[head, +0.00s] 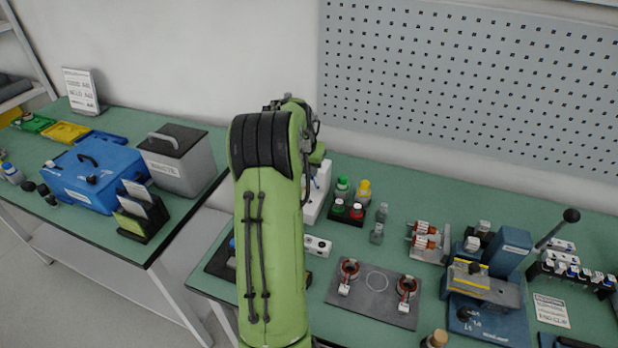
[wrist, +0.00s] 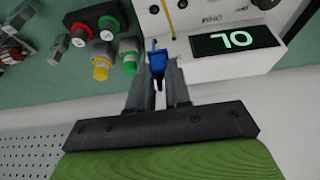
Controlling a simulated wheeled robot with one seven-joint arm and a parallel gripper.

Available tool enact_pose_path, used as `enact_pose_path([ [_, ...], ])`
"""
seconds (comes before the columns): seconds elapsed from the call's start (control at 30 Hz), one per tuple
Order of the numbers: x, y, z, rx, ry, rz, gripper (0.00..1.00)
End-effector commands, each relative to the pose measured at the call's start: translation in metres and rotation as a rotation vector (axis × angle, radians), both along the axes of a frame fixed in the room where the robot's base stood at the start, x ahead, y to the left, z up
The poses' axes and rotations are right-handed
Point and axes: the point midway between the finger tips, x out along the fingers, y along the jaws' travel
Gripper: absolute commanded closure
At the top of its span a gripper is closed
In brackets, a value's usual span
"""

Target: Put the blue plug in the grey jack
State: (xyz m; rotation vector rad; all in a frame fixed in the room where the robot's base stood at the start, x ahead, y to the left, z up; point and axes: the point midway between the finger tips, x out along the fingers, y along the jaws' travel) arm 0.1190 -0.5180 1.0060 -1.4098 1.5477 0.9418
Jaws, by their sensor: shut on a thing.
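In the wrist view my gripper (wrist: 158,72) is shut on the blue plug (wrist: 156,56), which sits between the fingertips and points up the picture. Just beyond it is the white meter (wrist: 215,62), whose lit display reads upside down, like "OL". A small grey round part (wrist: 153,9) shows on the meter face, near a yellow strip; I cannot tell if it is the grey jack. The plug appears apart from it. In the head view the meter (head: 318,192) is partly hidden by my green arm, and my gripper and the plug are hidden.
In the head view a clear bottle (head: 379,222), a grey mat (head: 370,309) with copper-wound parts and a blue press (head: 490,290) are to the right. A blue toolbox (head: 90,178) is on the left table.

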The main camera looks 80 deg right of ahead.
Motion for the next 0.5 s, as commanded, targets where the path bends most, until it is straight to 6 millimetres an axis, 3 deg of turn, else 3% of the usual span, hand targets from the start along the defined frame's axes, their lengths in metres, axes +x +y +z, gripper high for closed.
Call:
enact_pose_path([
  [0.4,0.0000,0.0005,0.0006,0.000,0.000,0.000,1.00],
  [0.5,-0.0020,0.0098,-0.0013,-0.002,-0.001,0.000,1.00],
])
